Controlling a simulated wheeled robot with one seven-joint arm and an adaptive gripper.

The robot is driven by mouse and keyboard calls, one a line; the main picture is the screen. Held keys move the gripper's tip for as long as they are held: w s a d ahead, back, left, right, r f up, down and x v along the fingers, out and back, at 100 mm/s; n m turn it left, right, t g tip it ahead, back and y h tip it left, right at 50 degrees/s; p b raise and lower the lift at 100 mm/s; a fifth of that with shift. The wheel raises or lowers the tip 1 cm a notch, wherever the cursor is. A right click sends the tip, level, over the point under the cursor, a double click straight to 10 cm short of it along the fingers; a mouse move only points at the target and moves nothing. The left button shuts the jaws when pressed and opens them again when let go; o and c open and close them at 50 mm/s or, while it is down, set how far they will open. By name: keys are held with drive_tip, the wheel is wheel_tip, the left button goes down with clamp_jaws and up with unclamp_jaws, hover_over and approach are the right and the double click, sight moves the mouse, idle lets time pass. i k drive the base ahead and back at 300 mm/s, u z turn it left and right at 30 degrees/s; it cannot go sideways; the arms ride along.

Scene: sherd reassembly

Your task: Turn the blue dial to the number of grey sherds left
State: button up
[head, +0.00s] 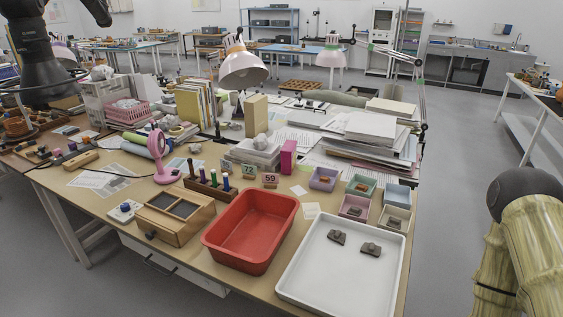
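A small white box with a blue dial (126,206) lies near the front left edge of the table, left of a wooden box; its markings are too small to read. Two dark brownish-grey sherds lie apart in the large white tray (303,279) at the front right: one sherd (336,237) left of centre, the other sherd (371,249) to its right. Small coloured trays stand behind it; the green tray (361,187) and the pink tray (354,207) hold small pieces whose kind I cannot make out. My gripper is not in view.
An empty-looking red tub (250,232) stands between the wooden box (173,217) and the white tray.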

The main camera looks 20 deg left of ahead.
sight(125, 206)
drive_tip(key=u, duration=1.6)
drive_tip(key=i, duration=0.55)
drive_tip(key=u, duration=0.85)
